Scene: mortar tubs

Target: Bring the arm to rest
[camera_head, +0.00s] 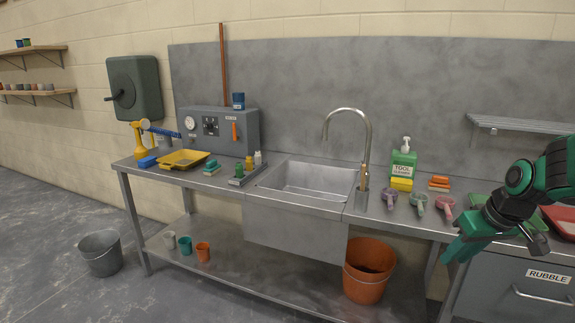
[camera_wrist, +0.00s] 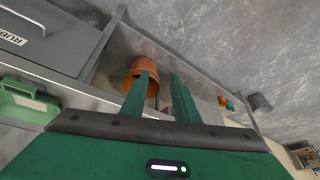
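My arm, green and black, reaches in from the right side of the head view. My gripper (camera_head: 460,247) points down and left, in front of the right part of the steel counter. In the wrist view my gripper (camera_wrist: 162,78) shows two green fingers standing apart with nothing between them. The orange bucket (camera_wrist: 151,66) shows beyond the fingers, apart from them.
The counter holds a sink (camera_head: 310,180), a tall faucet (camera_head: 369,140), a green soap bottle (camera_head: 404,160) and several scoops (camera_head: 419,200). A grey drawer marked RUBBLE (camera_head: 515,285) is shut below my arm. A grey bucket (camera_head: 100,254) stands on open floor.

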